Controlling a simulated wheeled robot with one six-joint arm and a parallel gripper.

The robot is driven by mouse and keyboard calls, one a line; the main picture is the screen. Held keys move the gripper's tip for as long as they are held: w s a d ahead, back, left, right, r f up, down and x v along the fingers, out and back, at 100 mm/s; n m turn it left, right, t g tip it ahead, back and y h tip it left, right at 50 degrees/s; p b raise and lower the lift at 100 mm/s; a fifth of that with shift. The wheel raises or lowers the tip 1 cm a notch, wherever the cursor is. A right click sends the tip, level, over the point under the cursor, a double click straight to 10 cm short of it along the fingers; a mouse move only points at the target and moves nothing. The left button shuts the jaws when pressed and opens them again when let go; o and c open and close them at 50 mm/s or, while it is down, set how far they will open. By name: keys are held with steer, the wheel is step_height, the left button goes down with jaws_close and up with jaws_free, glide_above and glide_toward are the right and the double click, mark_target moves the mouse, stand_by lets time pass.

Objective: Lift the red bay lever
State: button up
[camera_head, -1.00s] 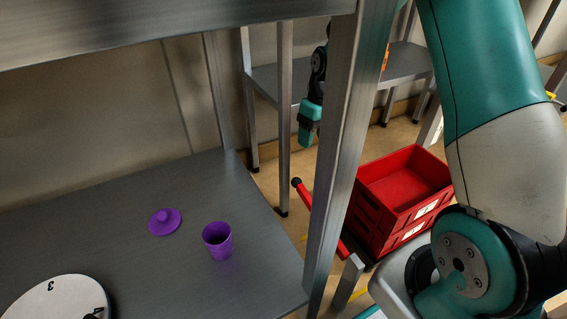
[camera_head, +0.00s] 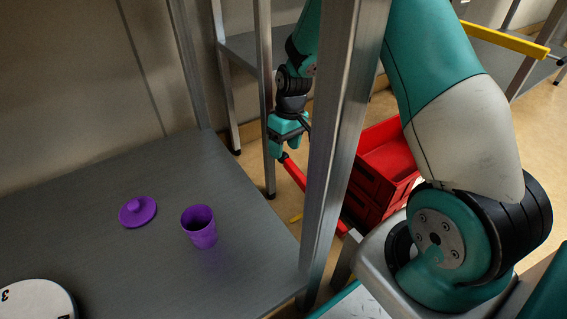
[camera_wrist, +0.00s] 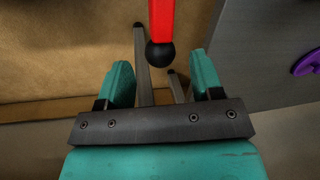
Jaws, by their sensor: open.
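The red bay lever (camera_head: 294,173) is a red bar with a black ball at its end. In the head view it slants up to the left beside the steel post, which hides part of it. In the wrist view the red lever (camera_wrist: 162,20) enters from the top, and its black ball (camera_wrist: 160,55) sits just beyond the fingertips, between their lines. My gripper (camera_head: 279,151) is in the head view just above the ball end. In the wrist view my gripper (camera_wrist: 160,75) is open, with nothing between its teal fingers.
Stacked red crates (camera_head: 385,155) stand behind the post (camera_head: 338,130). The grey table (camera_head: 100,260) at the left holds a purple cup (camera_head: 199,228), a purple lid (camera_head: 138,211) and a white disc (camera_head: 35,302). A yellow bar (camera_head: 505,38) is at the upper right.

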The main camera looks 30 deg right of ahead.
mark_target(284, 153)
steer(key=shift+s+a+f+b, duration=0.15)
steer(key=shift+f+b, duration=0.15)
steer(key=shift+f, duration=0.45)
steer(key=shift+w+a+f+b, duration=0.1)
steer(key=shift+f+b, duration=0.15)
steer(key=shift+f, duration=0.5)
